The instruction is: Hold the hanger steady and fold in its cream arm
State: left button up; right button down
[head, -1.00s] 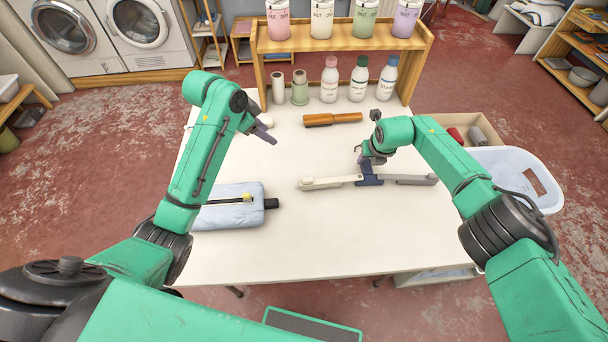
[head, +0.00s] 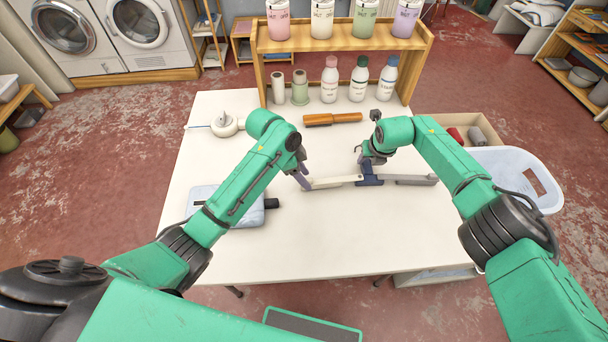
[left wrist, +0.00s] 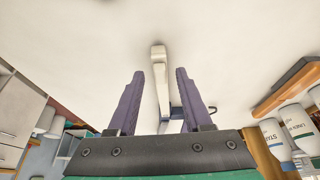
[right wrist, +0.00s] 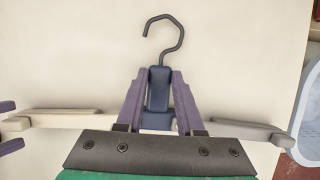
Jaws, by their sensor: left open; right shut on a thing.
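The hanger lies on the white table with a navy middle (head: 371,180), a cream arm (head: 338,182) stretched out to the left and a grey arm (head: 413,180) to the right. My right gripper (head: 370,160) is shut on the navy middle; the right wrist view shows its purple fingers on both sides of that block (right wrist: 158,88), with the dark hook (right wrist: 163,38) beyond. My left gripper (head: 303,182) is open at the cream arm's outer end. In the left wrist view the cream arm (left wrist: 159,58) lies between the two spread fingers, with a gap on each side.
A light blue padded board (head: 240,208) lies at the table's left. A white round item (head: 225,124), an orange-handled brush (head: 332,119) and bottles (head: 329,80) under a wooden shelf (head: 340,47) stand behind. The front of the table is clear.

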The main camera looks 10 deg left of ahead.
pick_arm(q)
grip_shut()
dwell(1.4)
